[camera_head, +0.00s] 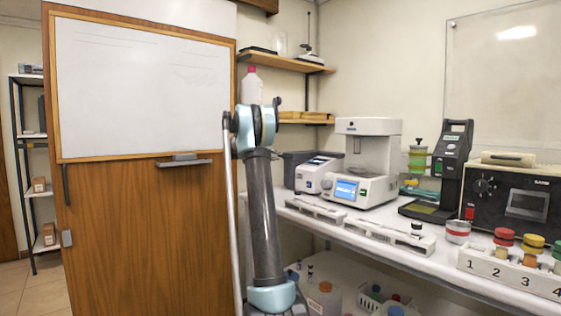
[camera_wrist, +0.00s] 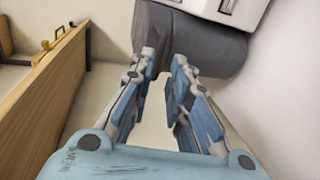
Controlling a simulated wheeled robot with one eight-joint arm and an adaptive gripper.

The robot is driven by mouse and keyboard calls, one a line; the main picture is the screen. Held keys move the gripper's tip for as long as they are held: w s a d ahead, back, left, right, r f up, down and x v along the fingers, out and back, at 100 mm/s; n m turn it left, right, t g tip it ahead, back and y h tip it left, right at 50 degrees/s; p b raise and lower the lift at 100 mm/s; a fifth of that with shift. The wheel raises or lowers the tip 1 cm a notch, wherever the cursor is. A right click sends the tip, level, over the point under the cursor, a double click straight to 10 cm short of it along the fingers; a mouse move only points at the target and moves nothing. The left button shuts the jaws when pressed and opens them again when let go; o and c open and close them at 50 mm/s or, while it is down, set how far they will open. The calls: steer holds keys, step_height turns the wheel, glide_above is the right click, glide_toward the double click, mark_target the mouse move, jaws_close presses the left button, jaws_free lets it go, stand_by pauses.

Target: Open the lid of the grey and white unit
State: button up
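The grey and white unit (camera_head: 316,174) stands at the left end of the white bench in the head view, with a white front, a small screen and a dark grey body behind. In the wrist view its rounded dark grey part (camera_wrist: 190,42) and a white part (camera_wrist: 232,8) appear at the top. My gripper (camera_wrist: 165,62) is open and empty, with its fingertips close to the lower edge of the grey part. I cannot tell whether they touch it. My gripper cannot be made out in the head view, where my arm stands left of the unit.
A white device with a blue screen (camera_head: 362,188) stands close to the unit's right. A wooden partition with a whiteboard (camera_head: 140,90) is to the left. Wooden shelves (camera_head: 285,60) hang above. White trays (camera_head: 315,210) lie along the bench front.

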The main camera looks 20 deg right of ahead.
steer(key=x, duration=0.6)
steer(key=shift+w+d, duration=0.1)
steer(key=shift+d, duration=0.1)
steer(key=shift+c, duration=0.2)
jaws_close()
steer(key=shift+a, duration=0.2)
